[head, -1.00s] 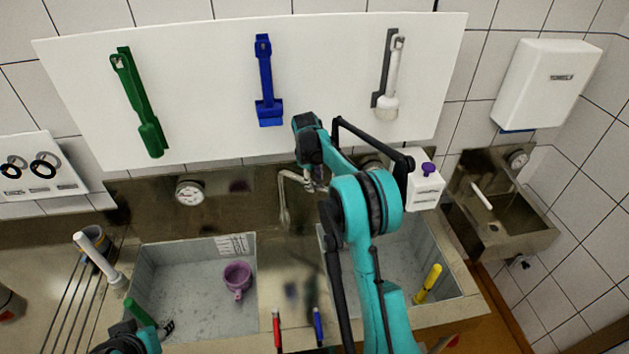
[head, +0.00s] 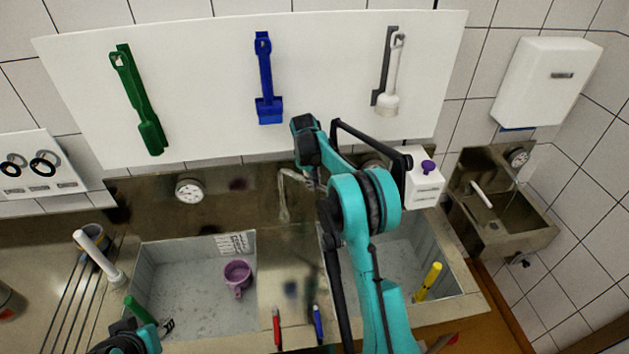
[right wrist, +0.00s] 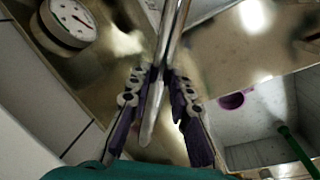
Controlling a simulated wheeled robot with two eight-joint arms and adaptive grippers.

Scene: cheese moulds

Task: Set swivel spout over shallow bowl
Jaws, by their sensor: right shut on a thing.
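The swivel spout (head: 283,196) is a thin bent metal pipe. It hangs in front of the steel back panel, over the divider between two sink bowls. My right gripper (right wrist: 160,88) is shut on the spout, whose pipe runs between its fingers in the right wrist view. In the head view my right arm hides much of that grip. The left bowl (head: 145,268) is grey and holds a purple jug. The right bowl (head: 440,250) is partly behind my arm. I cannot tell for sure which is shallower. My left gripper (head: 158,333) is at the lower left, its jaws unclear.
The purple jug (head: 238,275) and a green handle (head: 140,311) are at the left bowl; a yellow tool (head: 430,280) is in the right bowl. A white dispenser (head: 424,185) stands right of my arm. A dial (head: 190,190) is on the back panel.

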